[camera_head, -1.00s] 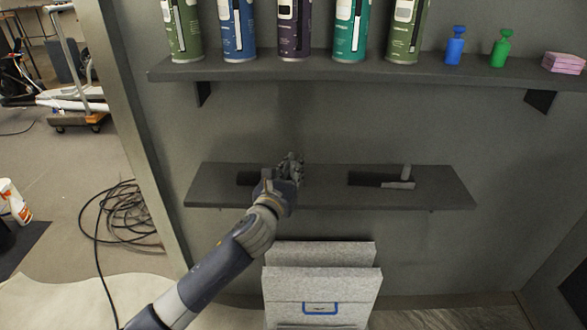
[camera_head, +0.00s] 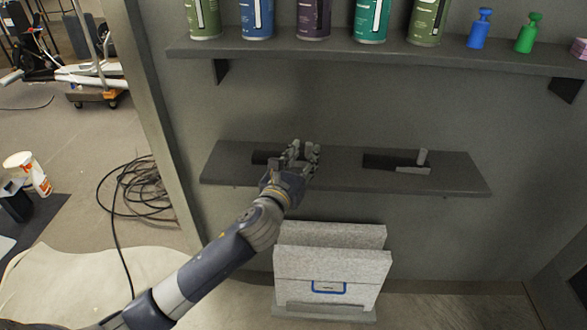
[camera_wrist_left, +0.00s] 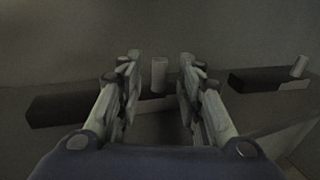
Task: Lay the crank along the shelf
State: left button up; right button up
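Two similar cranks lie on the lower dark shelf (camera_head: 330,178), each with a dark bar, a flat grey arm and an upright pale grip. The left crank's dark bar (camera_head: 262,157) shows beside my left gripper (camera_head: 302,150), which hides the rest of it in the head view. The right crank (camera_head: 395,162) is in full view. In the left wrist view, the gripper's fingers (camera_wrist_left: 160,60) are apart, with the left crank's upright grip (camera_wrist_left: 159,76) showing between them. I cannot tell whether they touch it. The right crank (camera_wrist_left: 265,80) is farther right. My right gripper is out of view.
An upper shelf (camera_head: 370,55) above holds a row of cans, a blue bottle (camera_head: 481,30) and a green bottle (camera_head: 528,33). Pale grey panels (camera_head: 330,268) stand below the lower shelf. The lower shelf's right end is clear. Cables (camera_head: 140,190) lie on the floor at left.

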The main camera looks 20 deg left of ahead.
pick_arm(q)
jog(key=s, duration=0.8)
jog(key=shift+a+p, duration=0.15)
jog(key=shift+p, duration=0.2)
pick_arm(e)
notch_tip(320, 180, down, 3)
